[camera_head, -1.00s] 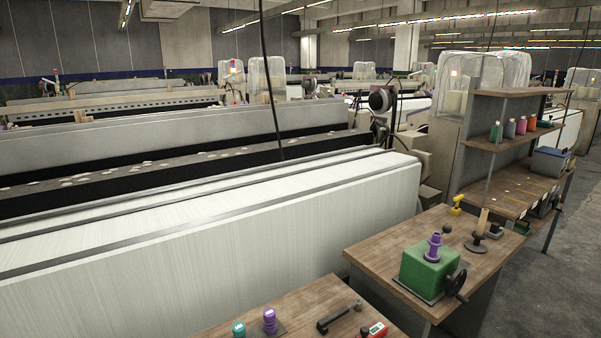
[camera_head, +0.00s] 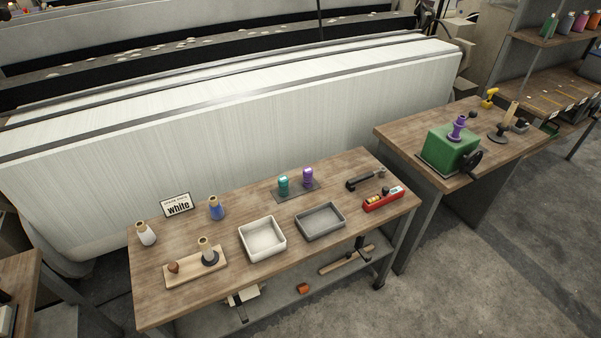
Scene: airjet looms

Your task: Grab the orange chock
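A small orange chock (camera_head: 303,288) lies on the grey lower shelf of the wooden workbench, below the front edge of the top. It is near the middle of the shelf, apart from the things around it. Neither of my grippers shows in the head view.
The bench top (camera_head: 340,184) holds a white tray (camera_head: 262,239), a grey tray (camera_head: 320,221), a red level (camera_head: 383,199) and several cones. On the shelf, a wooden bar (camera_head: 347,259) lies right of the chock. The concrete floor (camera_head: 455,275) in front is clear.

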